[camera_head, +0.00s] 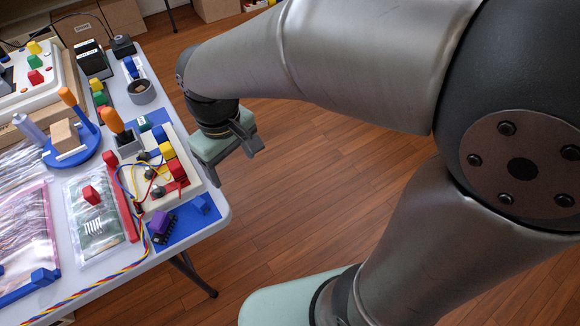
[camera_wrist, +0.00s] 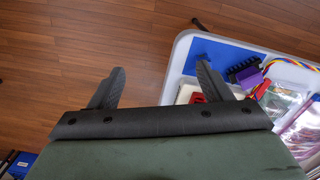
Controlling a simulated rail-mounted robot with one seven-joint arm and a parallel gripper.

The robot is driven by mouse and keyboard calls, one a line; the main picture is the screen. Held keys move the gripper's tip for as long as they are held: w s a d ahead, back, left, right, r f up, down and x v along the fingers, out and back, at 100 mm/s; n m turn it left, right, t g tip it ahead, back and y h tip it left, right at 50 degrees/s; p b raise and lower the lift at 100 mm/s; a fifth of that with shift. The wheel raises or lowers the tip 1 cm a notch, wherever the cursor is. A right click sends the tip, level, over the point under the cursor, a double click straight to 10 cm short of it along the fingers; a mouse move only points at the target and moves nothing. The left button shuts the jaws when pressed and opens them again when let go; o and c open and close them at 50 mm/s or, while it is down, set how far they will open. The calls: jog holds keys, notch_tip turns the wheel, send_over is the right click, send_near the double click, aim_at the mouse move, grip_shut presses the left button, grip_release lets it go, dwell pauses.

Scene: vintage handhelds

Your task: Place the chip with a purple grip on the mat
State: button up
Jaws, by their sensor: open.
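The chip with a purple grip (camera_head: 160,223) has a dark body with pins. It sits at the left part of the blue mat (camera_head: 186,230), near the table's front corner; I cannot tell whether it rests fully on the mat. In the wrist view the chip (camera_wrist: 248,76) shows at the right edge of the mat (camera_wrist: 230,57). My gripper (camera_head: 250,138) is open and empty, off the table's right edge and well apart from the chip. Its spread fingers (camera_wrist: 160,75) have floor between them in the wrist view.
A blue block (camera_head: 200,205) sits on the mat. A white board (camera_head: 160,180) with coloured blocks and wires stands just behind. A red bar (camera_head: 126,200), a bagged circuit board (camera_head: 95,220) and a coloured cable (camera_head: 110,285) lie left.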

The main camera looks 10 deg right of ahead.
jog(key=s+d+f+m, duration=0.1)
jog(key=s+d+m, duration=0.2)
jog(key=d, duration=0.5)
jog(key=s+d+f+m, duration=0.2)
jog(key=s+d+m, duration=0.2)
jog(key=d, duration=0.4)
jog(key=shift+s+d+f, duration=0.25)
jog(key=shift+s, duration=0.2)
notch_tip(320, 180, down, 12)
jog(key=b, duration=1.1)
jog(key=shift+a+g, duration=0.2)
jog(key=shift+g, duration=0.1)
jog(key=shift+s+r, duration=0.1)
notch_tip(320, 180, up, 27)
jog(key=t+p, duration=0.1)
jog(key=p, duration=2.3)
jog(key=shift+a+p, duration=0.25)
jog(key=shift+p, duration=0.1)
